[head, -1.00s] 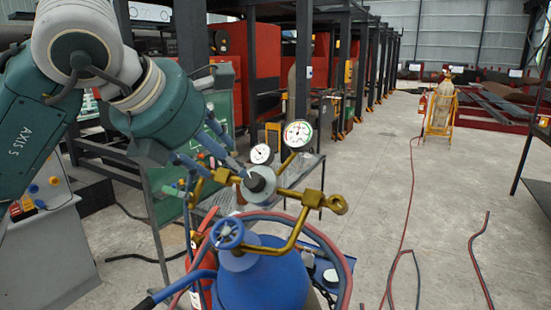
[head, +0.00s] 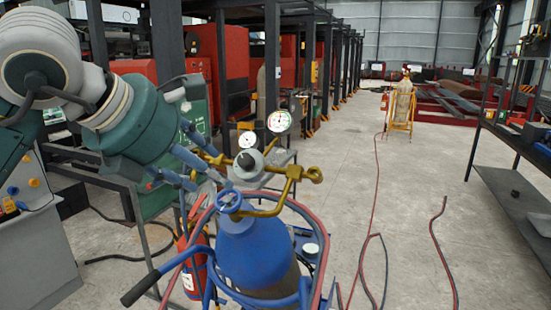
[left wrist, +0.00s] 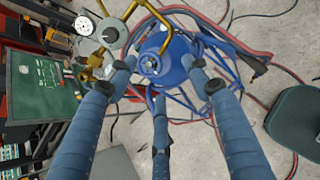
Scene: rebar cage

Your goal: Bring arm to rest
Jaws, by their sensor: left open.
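My left gripper (head: 212,168) comes in from the left in the head view, with its blue fingers spread apart and nothing between them. It is just left of the brass regulator (head: 285,187) with its two round gauges, on top of a blue gas cylinder (head: 255,250). In the left wrist view the open fingers (left wrist: 158,72) point toward the cylinder's blue top (left wrist: 165,60), with the regulator and a gauge beyond the left finger. I cannot tell whether a fingertip touches the valve or regulator. My right gripper is in neither view.
Red and blue hoses (head: 310,225) loop around the cylinder, and more lie on the floor to the right. A red extinguisher (head: 190,265) stands beside it. A grey cabinet (head: 35,250) is at left, a dark shelf (head: 515,200) at right. Open floor (head: 410,200) lies between.

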